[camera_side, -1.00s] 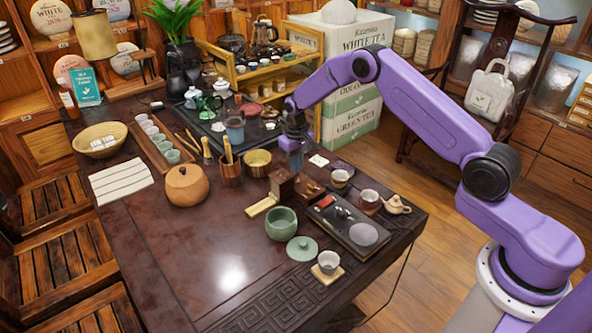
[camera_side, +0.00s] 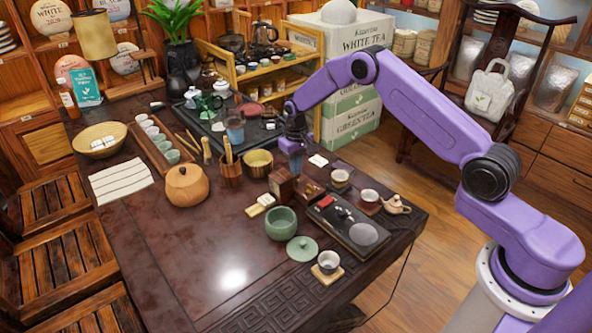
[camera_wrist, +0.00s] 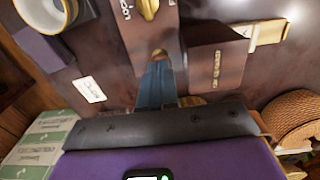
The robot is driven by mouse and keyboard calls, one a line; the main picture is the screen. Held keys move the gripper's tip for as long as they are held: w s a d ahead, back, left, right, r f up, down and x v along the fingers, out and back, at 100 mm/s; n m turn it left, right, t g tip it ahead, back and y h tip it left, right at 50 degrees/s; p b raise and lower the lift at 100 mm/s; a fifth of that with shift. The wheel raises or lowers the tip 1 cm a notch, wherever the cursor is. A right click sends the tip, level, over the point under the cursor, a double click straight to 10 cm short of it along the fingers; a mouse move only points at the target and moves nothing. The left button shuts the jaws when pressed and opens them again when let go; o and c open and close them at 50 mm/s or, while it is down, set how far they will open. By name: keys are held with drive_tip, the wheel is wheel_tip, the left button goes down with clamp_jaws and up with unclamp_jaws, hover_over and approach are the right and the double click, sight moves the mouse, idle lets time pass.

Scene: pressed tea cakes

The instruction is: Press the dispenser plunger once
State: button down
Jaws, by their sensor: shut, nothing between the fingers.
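The dispenser is a dark wooden box (camera_side: 282,183) on the table, with a pale wooden tray (camera_side: 258,209) at its foot. A small white piece (camera_side: 267,199) lies on that tray. In the wrist view the box front with gold lettering (camera_wrist: 217,72) is at the right, and the pale tray (camera_wrist: 268,33) shows beyond it. My gripper (camera_wrist: 160,62) is shut and empty, its blue fingers together. The fingertips are at a small round brass piece on the wooden top, likely the plunger; they partly hide it, so contact is unclear. My gripper (camera_side: 295,168) is low over the boxes in the side view.
A lower wooden box (camera_side: 309,189) stands right beside the dispenser. Around them are a green bowl (camera_side: 281,223), a dark tray (camera_side: 348,226), a cup (camera_side: 340,178), a brass-coloured bowl (camera_side: 258,162) and a tool holder (camera_side: 230,174). The table's front left is clear.

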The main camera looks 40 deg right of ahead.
drive_tip(key=shift+r, duration=2.45)
